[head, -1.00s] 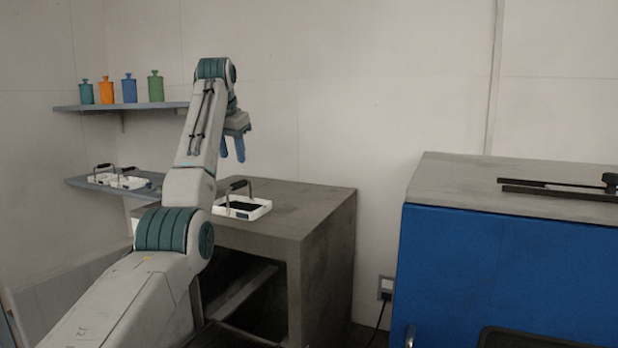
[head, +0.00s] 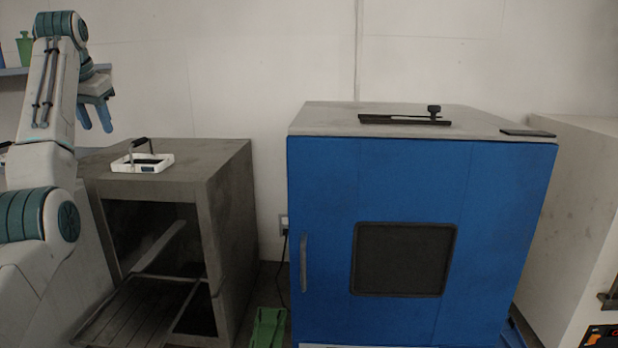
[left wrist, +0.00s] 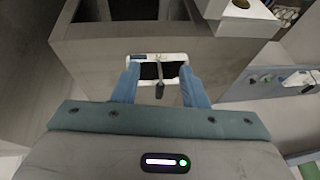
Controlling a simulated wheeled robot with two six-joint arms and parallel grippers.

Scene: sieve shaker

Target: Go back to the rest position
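My left gripper (head: 96,117) hangs with its blue fingers down, above and to the left of a white tray with a dark handle (head: 140,163). The tray stands on the grey table (head: 215,160). In the left wrist view, the fingers of my left gripper (left wrist: 163,85) are spread apart with nothing between them in their grip. The white tray (left wrist: 140,57) shows beyond the fingertips, apart from them. My right gripper is not in these views.
A blue cabinet (head: 430,190) with a dark window stands right of the table, with a black bar (head: 400,120) on top. A green object (head: 268,328) is on the floor between them. A pale cabinet (head: 585,180) is at the far right.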

